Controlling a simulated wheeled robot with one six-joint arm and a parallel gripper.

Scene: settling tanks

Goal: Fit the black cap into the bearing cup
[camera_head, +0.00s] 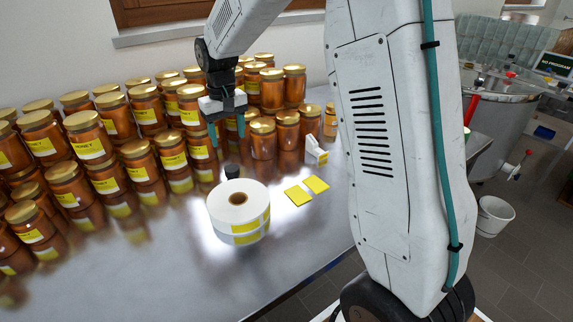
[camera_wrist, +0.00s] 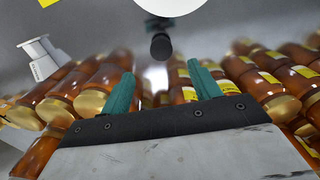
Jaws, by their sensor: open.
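The black cap (camera_head: 232,171) is a small dark round piece on the metal table, just behind the label roll. It also shows in the wrist view (camera_wrist: 160,46), ahead of and between my fingertips, apart from them. My gripper (camera_head: 227,131) has teal fingers, open and empty, pointing down above and slightly behind the cap. A small white fitting (camera_head: 315,150) stands right of the cap, near the jars, and shows at upper left in the wrist view (camera_wrist: 40,57). It may be the bearing cup, but I cannot tell, and its opening is not clear.
A white label roll (camera_head: 238,205) with yellow labels lies in front of the cap. Stacked honey jars (camera_head: 89,140) crowd the left and back. The table's front left is clear. A white bucket (camera_head: 494,216) stands on the floor.

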